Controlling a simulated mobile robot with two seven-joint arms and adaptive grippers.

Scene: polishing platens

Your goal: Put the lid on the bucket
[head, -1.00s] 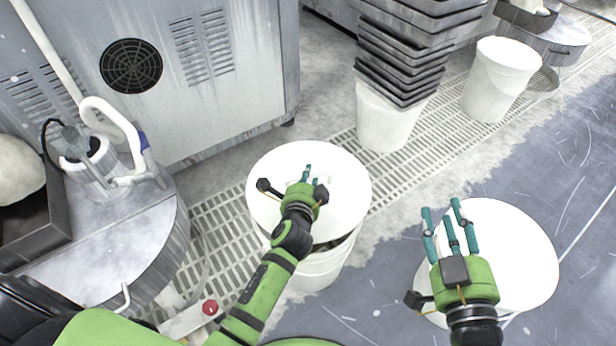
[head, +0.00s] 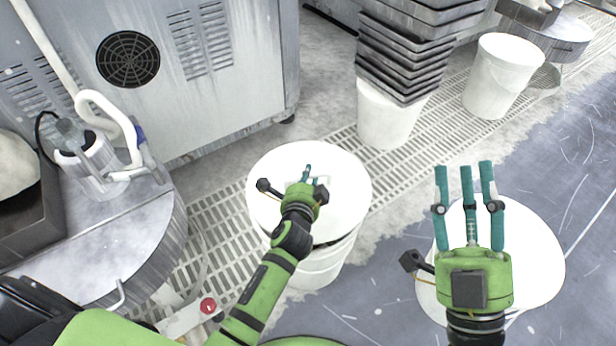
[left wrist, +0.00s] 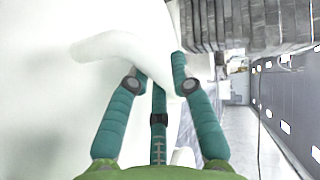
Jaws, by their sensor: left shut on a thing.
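The round white lid (head: 345,195) is over the white bucket (head: 325,270) at the centre of the head view. A dark gap shows between the lid's front edge and the bucket, so the lid does not look flush there. My left gripper (head: 310,178) is above the lid, shut on its white handle. The handle (left wrist: 112,46) also shows between the fingers of my left gripper (left wrist: 160,75) in the left wrist view. My right gripper (head: 466,175) is open and empty, with its fingers spread straight, above a second white round top (head: 535,255) at the right.
A machine cabinet (head: 225,110) stands at the back left. A round metal platen (head: 120,235) is at the left. A white bucket (head: 385,120) under stacked dark trays (head: 405,60) and another white bucket (head: 500,80) stand behind on floor grating. Open grey floor lies at the right.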

